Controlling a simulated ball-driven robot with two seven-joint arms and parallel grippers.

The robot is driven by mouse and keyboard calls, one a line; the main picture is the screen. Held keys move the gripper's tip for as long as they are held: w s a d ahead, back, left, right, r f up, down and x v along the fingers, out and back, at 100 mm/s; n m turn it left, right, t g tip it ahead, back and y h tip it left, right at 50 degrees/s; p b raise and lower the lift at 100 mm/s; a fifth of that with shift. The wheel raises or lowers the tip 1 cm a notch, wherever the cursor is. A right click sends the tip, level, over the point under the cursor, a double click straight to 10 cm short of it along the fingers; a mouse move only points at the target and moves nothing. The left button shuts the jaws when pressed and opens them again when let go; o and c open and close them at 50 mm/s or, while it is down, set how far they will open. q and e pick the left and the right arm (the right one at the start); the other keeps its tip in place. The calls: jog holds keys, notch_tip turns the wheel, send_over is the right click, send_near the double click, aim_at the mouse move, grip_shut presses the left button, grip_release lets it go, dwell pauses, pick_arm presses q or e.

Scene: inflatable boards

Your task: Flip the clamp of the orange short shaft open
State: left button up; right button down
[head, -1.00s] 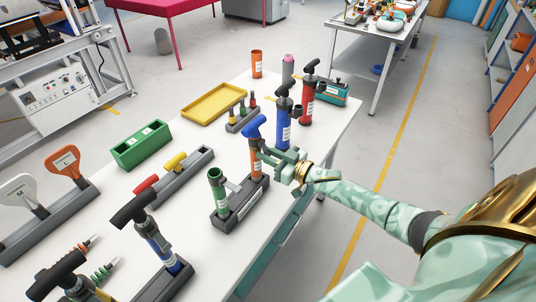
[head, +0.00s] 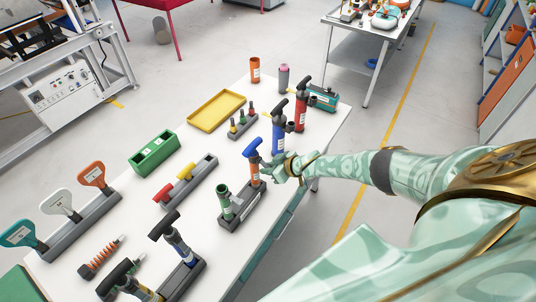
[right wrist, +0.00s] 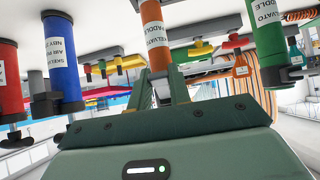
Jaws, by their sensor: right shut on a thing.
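In the right wrist view, which looks upside down, the labelled orange shaft (right wrist: 156,42) rises just beyond the gripper's fingers (right wrist: 160,88). My left gripper is out of view.
A blue pump (head: 278,133) and a red pump (head: 300,108) stand close behind my right gripper. A red-and-yellow-handled rack (head: 195,181) and a green box (head: 154,152) lie left. A black-handled pump (head: 178,240) stands in front. White tabletop shows between them.

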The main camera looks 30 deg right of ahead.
jog(key=r+g+h+p, duration=0.1)
jog(key=g+p, duration=0.1)
jog(key=p, duration=0.1)
jog(key=shift+s+a+r+p, duration=0.1)
jog(key=shift+s+r+p, duration=0.1)
jog(key=shift+p, duration=0.1)
jog(key=shift+w+g, duration=0.1)
jog(key=shift+g, duration=0.5)
jog(key=shift+r+g+h, duration=0.15)
jog(key=shift+g+h, duration=0.25)
jog(key=shift+g, duration=0.1)
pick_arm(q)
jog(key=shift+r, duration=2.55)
pick_arm(e)
jog(key=shift+r+g+h, duration=0.2)
jog(key=shift+g+h, duration=0.1)
jog(key=shift+g, duration=0.5)
jog(key=shift+d, duration=0.2)
jog(key=c, duration=1.3)
grip_release()
jog(key=shift+r, duration=0.1)
